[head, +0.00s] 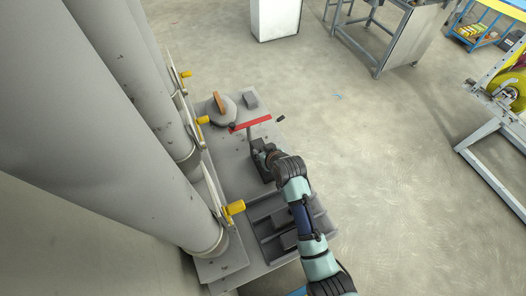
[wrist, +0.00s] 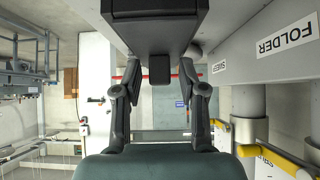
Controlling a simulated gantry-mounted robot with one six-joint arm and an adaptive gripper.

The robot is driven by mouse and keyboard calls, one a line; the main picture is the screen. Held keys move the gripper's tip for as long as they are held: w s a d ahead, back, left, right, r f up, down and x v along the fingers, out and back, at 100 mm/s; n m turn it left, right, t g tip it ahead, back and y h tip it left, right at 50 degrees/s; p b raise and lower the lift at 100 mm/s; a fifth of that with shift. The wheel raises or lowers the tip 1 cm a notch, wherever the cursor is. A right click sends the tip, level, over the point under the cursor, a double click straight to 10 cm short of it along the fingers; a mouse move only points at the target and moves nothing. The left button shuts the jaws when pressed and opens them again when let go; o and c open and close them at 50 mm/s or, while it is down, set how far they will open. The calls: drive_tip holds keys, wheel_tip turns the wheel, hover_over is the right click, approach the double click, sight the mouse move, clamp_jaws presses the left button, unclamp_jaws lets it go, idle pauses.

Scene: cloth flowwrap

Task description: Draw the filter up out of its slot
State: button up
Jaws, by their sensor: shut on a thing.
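The filter appears to be the dark block (wrist: 155,28) at the top of the wrist view, with a small square tab on its lower side. My gripper (wrist: 159,72) has its two fingers on either side of that tab and is shut on it. In the head view my gripper (head: 261,154) is at a dark grey piece (head: 262,172) over the grey table. My gripper and wrist partly cover that piece. I cannot tell how much of the filter is inside a slot.
A red bar (head: 251,123) lies just beyond my gripper. A round grey piece (head: 221,112) with an orange-brown bar is at the back. A dark compartmented tray (head: 262,228) is in front. Large grey pipes (head: 120,85) with yellow handles (head: 233,208) stand close on the left. Open floor is right.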

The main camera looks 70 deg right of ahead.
drive_tip(key=shift+r, duration=0.1)
clamp_jaws()
wheel_tip(320, 180, up, 13)
drive_tip(key=p, duration=1)
drive_tip(key=shift+r+p, duration=0.2)
drive_tip(key=shift+p, duration=0.2)
